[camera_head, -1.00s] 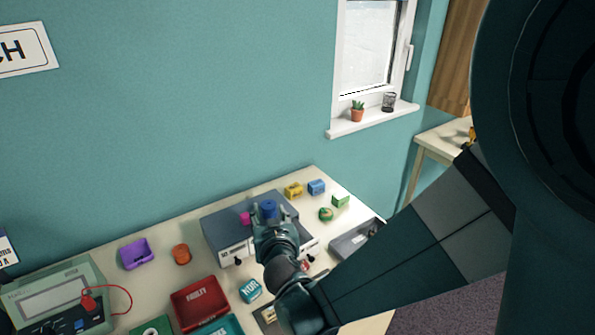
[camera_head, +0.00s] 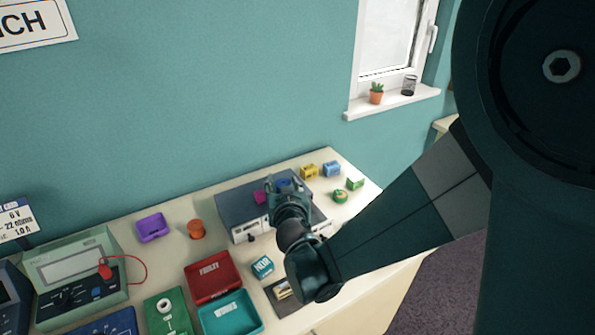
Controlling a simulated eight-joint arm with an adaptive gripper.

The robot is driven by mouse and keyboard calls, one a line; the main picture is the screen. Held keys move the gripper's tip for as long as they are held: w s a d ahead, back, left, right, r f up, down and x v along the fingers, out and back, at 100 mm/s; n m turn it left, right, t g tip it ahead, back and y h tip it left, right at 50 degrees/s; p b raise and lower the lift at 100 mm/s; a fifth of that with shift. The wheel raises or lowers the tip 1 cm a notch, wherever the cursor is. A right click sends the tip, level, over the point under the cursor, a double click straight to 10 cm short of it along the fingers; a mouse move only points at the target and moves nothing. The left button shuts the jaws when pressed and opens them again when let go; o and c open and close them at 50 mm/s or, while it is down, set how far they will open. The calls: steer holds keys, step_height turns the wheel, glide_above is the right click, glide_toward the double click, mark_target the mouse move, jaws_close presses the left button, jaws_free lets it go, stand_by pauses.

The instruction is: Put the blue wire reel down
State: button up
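The blue wire reel (camera_head: 284,184) shows in the head view between the two fingers of my gripper (camera_head: 285,186), over the top of a grey-blue instrument box (camera_head: 236,205). The gripper covers its lower part. I cannot tell whether the reel rests on the box or is held just above it, nor whether the fingers press on it. A magenta piece (camera_head: 260,197) is just left of the gripper on the box.
Yellow (camera_head: 309,172), blue (camera_head: 331,169) and green (camera_head: 355,183) blocks and a green reel (camera_head: 340,196) are right of the box. An orange reel (camera_head: 196,229), a purple tray (camera_head: 152,227), a red tray (camera_head: 212,278) and a teal tray (camera_head: 230,314) are left or in front.

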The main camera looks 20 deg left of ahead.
mark_target(283, 183)
steer(key=shift+w, duration=0.15)
stand_by(0.4)
steer(key=c, duration=0.8)
steer(key=shift+r+p, duration=1.25)
steer(key=shift+r, duration=3.75)
